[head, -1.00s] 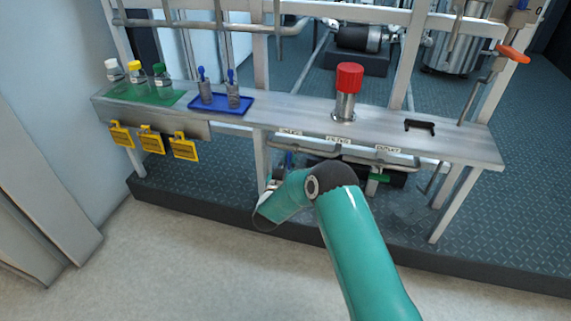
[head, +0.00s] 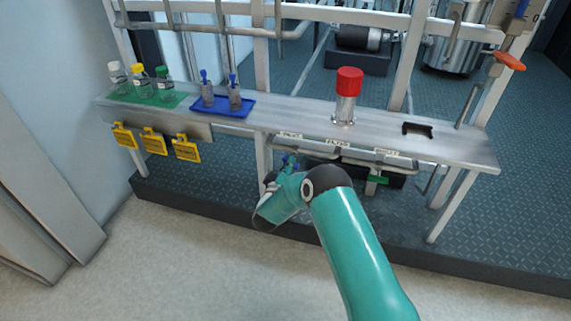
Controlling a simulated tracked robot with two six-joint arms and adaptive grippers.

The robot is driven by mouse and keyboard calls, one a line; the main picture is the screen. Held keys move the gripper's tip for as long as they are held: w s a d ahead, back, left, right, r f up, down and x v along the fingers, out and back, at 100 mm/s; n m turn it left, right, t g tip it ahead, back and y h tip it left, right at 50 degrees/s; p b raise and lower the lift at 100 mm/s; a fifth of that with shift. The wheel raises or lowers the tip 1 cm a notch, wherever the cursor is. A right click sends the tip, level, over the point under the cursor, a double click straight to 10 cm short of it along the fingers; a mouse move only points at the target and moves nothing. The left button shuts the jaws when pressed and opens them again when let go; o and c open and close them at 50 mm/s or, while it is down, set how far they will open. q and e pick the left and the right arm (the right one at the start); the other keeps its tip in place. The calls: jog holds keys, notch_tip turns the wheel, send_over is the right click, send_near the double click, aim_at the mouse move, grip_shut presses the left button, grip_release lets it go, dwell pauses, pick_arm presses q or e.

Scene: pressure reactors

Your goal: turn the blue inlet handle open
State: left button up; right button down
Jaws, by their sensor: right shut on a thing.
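My right gripper (head: 283,172) reaches under the bench edge and is shut on the blue handle. The wrist and forearm hide most of the fingers, so the handle's exact angle is hard to tell. My left gripper is not in view.
A green handle (head: 377,180) sits under the bench to the right. On the bench (head: 290,118) stand a red-capped cylinder (head: 348,95), a blue tray (head: 222,112) and bottles on a green mat (head: 130,100). Yellow tags (head: 155,141) hang from its front.

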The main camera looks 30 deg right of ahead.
jog(key=n+p, duration=0.1)
jog(key=n, duration=0.2)
jog(key=shift+w+r+n, duration=0.1)
jog(key=shift+n, duration=0.2)
jog(key=shift+n+p, duration=0.3)
jog(key=shift+n, duration=1.5)
jog(key=shift+f, duration=0.2)
jog(key=c, duration=1.2)
grip_release()
jog(key=shift+f, duration=0.1)
jog(key=shift+a, duration=0.1)
jog(key=v, duration=1.2)
jog(key=shift+f, duration=0.1)
